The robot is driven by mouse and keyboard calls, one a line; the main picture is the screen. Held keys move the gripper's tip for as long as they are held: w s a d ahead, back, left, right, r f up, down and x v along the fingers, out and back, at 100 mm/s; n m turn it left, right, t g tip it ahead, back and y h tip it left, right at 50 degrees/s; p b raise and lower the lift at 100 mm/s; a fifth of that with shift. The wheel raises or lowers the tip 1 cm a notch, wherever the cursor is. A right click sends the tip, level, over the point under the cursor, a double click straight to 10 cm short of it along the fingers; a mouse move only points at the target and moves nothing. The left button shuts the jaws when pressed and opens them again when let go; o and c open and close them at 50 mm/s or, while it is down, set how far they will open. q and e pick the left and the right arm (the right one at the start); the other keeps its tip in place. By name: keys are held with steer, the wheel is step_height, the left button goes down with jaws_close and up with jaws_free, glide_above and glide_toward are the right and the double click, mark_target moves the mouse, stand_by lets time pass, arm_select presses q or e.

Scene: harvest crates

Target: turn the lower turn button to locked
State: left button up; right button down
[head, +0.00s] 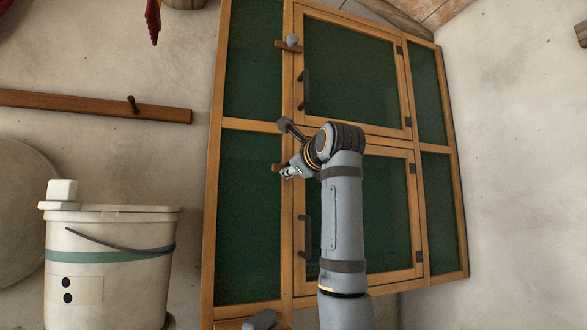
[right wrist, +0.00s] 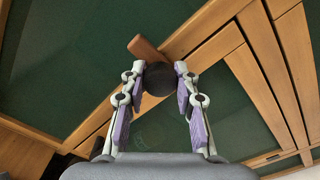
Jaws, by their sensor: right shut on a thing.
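The lower turn button (head: 277,167) is a small wooden bar on the cabinet's upright, left of the lower door (head: 299,200). Its left end sticks out over the left green panel and my gripper hides the rest in the head view. In the right wrist view the lower turn button (right wrist: 146,47) has a dark round knob (right wrist: 159,79), and its visible end lies crosswise to the upright. My right gripper (head: 288,172) is shut on this knob; the right gripper's fingers (right wrist: 159,80) sit on both sides of it.
The upper turn button (head: 283,43), with a grey knob, lies crosswise beside the upper door (head: 350,22). Dark handles (head: 307,236) stand out from the doors. A white bucket (head: 110,285) stands at left. A wooden rail (head: 75,102) with a peg is on the wall.

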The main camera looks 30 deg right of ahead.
stand_by(0.3)
steer(key=c, duration=1)
jaws_free()
steer(key=v, duration=1.2)
